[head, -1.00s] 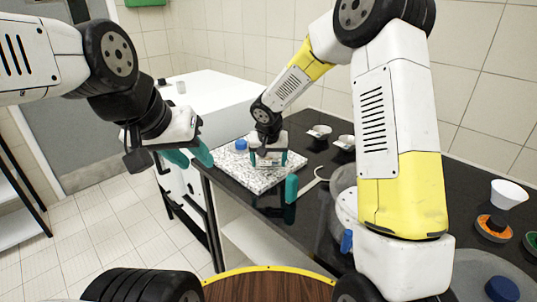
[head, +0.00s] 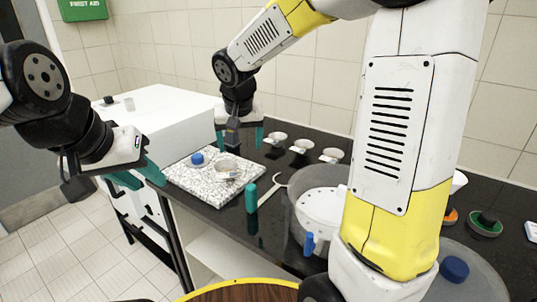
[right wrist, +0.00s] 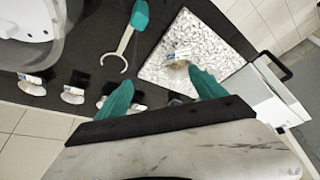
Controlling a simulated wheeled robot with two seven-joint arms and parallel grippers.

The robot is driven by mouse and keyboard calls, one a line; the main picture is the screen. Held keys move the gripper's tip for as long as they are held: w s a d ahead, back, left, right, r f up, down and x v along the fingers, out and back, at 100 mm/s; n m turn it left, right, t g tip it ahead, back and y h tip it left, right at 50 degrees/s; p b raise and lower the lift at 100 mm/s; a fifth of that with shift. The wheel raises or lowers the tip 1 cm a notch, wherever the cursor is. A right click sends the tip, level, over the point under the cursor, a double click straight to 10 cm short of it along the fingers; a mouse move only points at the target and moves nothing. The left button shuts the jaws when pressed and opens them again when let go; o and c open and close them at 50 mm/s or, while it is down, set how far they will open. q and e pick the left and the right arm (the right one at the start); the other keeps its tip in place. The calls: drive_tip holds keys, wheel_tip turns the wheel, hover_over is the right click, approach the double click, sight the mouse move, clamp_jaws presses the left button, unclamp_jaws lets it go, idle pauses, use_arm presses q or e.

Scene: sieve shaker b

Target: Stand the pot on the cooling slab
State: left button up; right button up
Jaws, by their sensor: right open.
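In the right wrist view the pot (right wrist: 178,60) also shows on the slab (right wrist: 195,32), beyond my fingertips. My right gripper (head: 239,144) is open and empty, behind the slab and apart from the pot; its teal fingers also show in the right wrist view (right wrist: 161,84). My left gripper (head: 139,178) hangs left of the slab, its teal fingers apart with nothing between them.
A blue-topped item (head: 197,159) sits on the slab's far part. A teal-handled hooked tool (head: 251,198) lies right of the slab. Several small labelled dishes (head: 302,147) line the black counter behind. A white box (head: 160,115) is at left.

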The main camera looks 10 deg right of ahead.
drive_tip(key=s+d+r, duration=0.2)
drive_tip(key=s+d, duration=0.1)
drive_tip(key=s, duration=0.4)
drive_tip(key=s+d+r+t+y, duration=0.1)
drive_tip(key=s+d, duration=0.2)
drive_tip(key=s, duration=0.4)
drive_tip(key=s+d+r+y, duration=0.1)
drive_tip(key=s+d+r, duration=0.1)
drive_tip(key=s, duration=0.5)
drive_tip(key=shift+s+d+r+t, duration=0.2)
drive_tip(key=shift+d+r+t, duration=0.1)
drive_tip(key=shift+d, duration=0.45)
